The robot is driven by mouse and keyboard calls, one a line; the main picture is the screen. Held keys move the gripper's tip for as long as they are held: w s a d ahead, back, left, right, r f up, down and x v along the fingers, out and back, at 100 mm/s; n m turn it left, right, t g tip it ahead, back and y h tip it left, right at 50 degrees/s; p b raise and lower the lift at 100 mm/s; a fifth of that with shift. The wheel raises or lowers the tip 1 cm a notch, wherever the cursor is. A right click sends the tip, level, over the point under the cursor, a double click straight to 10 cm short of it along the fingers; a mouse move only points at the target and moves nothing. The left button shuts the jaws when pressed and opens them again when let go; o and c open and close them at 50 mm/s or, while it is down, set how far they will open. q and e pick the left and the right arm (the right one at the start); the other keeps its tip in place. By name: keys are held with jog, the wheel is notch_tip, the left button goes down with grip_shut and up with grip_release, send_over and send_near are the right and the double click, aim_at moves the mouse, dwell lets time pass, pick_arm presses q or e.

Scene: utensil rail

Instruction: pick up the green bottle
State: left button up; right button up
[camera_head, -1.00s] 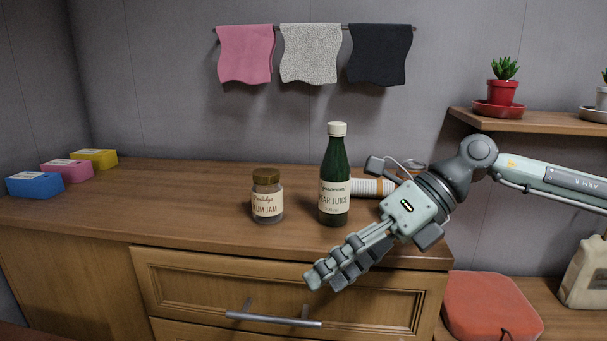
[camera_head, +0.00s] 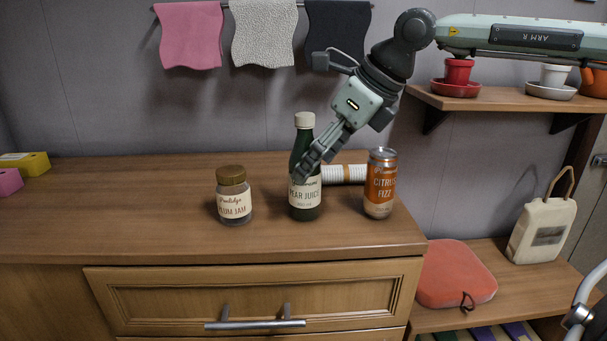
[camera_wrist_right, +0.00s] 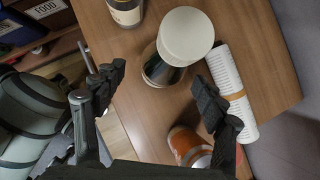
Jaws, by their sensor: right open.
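The green bottle (camera_head: 305,206), with a white cap and a pear juice label, stands upright on the wooden counter. My right gripper (camera_head: 306,171) is at the bottle's upper body in the head view and hides part of it. In the right wrist view, the bottle's white cap (camera_wrist_right: 186,36) shows from above, and its dark body is below it. The open fingers of the right gripper (camera_wrist_right: 158,92) are on either side, with the bottle beyond their tips. I cannot tell whether a finger touches the bottle. My left gripper is not in view.
A plum jam jar (camera_head: 234,197) stands left of the bottle. An orange citrus can (camera_head: 380,184) stands close on the right. A white roll (camera_head: 344,174) lies behind.

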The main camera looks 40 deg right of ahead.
jog(key=x, duration=0.5)
jog(key=shift+d, duration=0.1)
jog(key=shift+r, duration=0.1)
jog(key=c, duration=1.4)
